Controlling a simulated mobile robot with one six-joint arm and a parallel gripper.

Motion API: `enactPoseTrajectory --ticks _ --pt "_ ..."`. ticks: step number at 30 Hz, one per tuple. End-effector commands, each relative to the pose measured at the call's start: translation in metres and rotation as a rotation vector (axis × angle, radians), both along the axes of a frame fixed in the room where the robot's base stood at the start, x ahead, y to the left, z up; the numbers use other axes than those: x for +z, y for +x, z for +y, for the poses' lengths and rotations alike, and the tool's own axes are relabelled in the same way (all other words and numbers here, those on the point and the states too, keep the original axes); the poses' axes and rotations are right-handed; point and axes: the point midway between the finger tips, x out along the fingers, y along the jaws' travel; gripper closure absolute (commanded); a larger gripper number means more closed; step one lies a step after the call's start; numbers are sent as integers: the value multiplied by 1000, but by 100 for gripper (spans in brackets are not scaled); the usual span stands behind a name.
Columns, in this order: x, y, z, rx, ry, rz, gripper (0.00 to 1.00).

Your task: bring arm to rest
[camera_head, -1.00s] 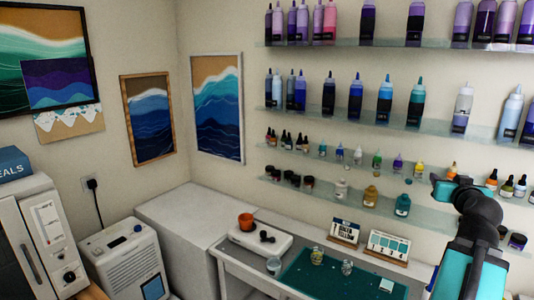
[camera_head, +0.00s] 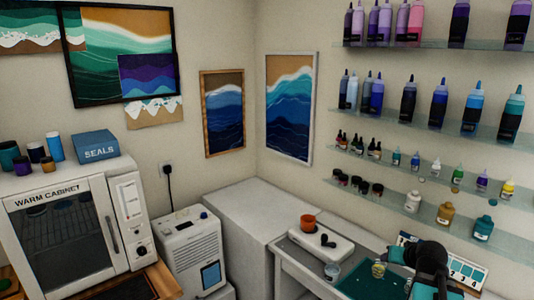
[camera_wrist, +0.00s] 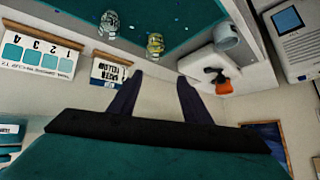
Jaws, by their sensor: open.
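My gripper (camera_wrist: 158,98) shows in the wrist view as two dark fingers, spread apart with nothing between them. That view is upside down, with the bench at the top. In the head view my arm is at the lower right, over the bench's right part; the fingertips are hard to make out there. The fingers are apart from the jars and the cards.
A teal mat (camera_head: 358,282) bears a small jar of yellowish liquid (camera_head: 378,269). Glass shelves (camera_head: 420,185) of bottles line the right wall. The warm cabinet (camera_head: 62,228) stands at left.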

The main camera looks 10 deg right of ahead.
Motion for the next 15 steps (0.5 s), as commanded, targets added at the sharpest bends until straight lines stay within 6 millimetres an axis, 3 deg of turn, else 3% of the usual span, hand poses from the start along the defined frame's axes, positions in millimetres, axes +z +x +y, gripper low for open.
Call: enactPoseTrajectory --ticks 1,7,15 --pt "-16 4 19 25 13 33 56" --pt "-74 8 85 101 53 166 56" --pt "-146 -6 171 197 78 354 56"
